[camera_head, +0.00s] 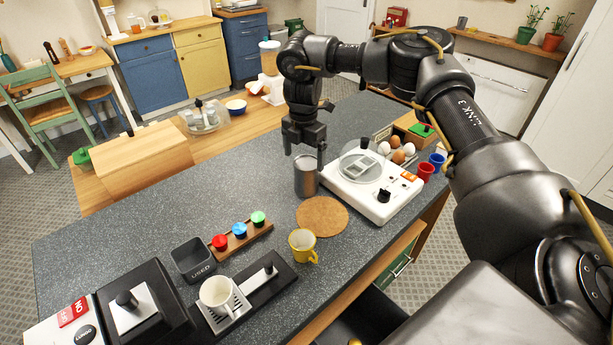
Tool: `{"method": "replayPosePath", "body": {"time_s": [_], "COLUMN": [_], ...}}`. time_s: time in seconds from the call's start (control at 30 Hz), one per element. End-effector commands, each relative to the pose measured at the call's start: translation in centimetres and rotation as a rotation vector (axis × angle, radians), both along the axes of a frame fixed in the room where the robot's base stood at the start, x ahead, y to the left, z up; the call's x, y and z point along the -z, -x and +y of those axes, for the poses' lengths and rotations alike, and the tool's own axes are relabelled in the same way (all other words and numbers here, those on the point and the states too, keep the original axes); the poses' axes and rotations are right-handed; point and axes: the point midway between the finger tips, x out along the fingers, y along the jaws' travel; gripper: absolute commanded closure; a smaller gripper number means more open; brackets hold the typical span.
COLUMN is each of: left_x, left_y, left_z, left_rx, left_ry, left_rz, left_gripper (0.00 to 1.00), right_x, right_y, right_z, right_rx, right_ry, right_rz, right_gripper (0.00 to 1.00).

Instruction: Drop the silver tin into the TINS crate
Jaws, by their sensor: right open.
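The silver tin (306,178) stands upright on the dark speckled counter (150,222), just left of a white appliance. My right gripper (305,154) points down directly over the tin, with its fingers apart near the rim. I cannot tell whether the fingertips touch the tin. My left gripper is not in view. No crate with a readable TINS label shows.
A cork mat (321,216) and a yellow mug (302,246) are in front of the tin. The white appliance (371,198), eggs (397,156) and red and blue cups (426,172) crowd the right. The counter left of the tin is clear.

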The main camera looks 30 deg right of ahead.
Motion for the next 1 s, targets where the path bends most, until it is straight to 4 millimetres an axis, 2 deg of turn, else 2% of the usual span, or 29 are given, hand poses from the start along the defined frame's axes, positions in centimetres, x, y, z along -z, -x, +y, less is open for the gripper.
{"method": "replayPosePath", "body": {"time_s": [0.13,0.27,0.4,0.7,1.0], "left_x": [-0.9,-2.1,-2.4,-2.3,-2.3], "left_y": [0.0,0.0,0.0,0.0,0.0], "left_z": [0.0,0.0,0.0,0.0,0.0], "left_rx": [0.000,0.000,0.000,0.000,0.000], "left_ry": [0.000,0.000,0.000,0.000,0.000], "left_rz": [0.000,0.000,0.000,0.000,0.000], "left_gripper": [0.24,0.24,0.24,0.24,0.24], "right_x": [0.9,2.8,4.6,5.2,5.2], "right_y": [0.4,0.9,0.8,0.8,0.8], "right_z": [-0.1,-0.2,-0.1,-0.1,-0.1], "right_rx": [0.000,0.001,0.001,0.001,0.001], "right_ry": [0.000,0.002,0.000,0.000,0.000], "right_rz": [0.004,0.006,0.003,0.001,0.001], "right_gripper": [0.09,0.09,0.09,0.09,0.48]}}
